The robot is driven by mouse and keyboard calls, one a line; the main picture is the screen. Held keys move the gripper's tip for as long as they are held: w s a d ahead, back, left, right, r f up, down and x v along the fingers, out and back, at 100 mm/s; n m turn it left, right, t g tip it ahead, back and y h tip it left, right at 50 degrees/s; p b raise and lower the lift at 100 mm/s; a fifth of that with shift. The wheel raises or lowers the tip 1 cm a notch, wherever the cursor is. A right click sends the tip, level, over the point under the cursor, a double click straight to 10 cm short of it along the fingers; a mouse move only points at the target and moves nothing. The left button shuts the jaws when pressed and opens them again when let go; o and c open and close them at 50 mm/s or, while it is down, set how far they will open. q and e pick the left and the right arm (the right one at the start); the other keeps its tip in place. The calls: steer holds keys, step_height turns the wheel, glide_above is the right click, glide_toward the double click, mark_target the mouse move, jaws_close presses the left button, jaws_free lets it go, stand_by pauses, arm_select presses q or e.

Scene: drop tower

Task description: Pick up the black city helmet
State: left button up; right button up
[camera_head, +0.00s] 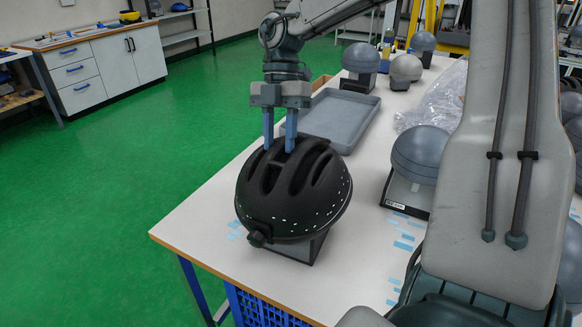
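The black city helmet (300,200) sits on a grey block-like stand (304,248) near the table's left front edge. It has long vents on top and small white dots along its lower side. My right gripper (280,146) points down onto the helmet's top from above. Its two blue fingers are apart, with their tips at the vents and part of the shell seemingly between them. Whether they press on it I cannot tell. My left gripper is not in view.
A grey tray (334,118) lies behind the helmet. A grey headform (420,152) stands to the right, and more headforms (361,58) stand at the back. Clear plastic wrap (432,98) lies on the white table (215,222). Green floor is open on the left.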

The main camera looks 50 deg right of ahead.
jaws_close()
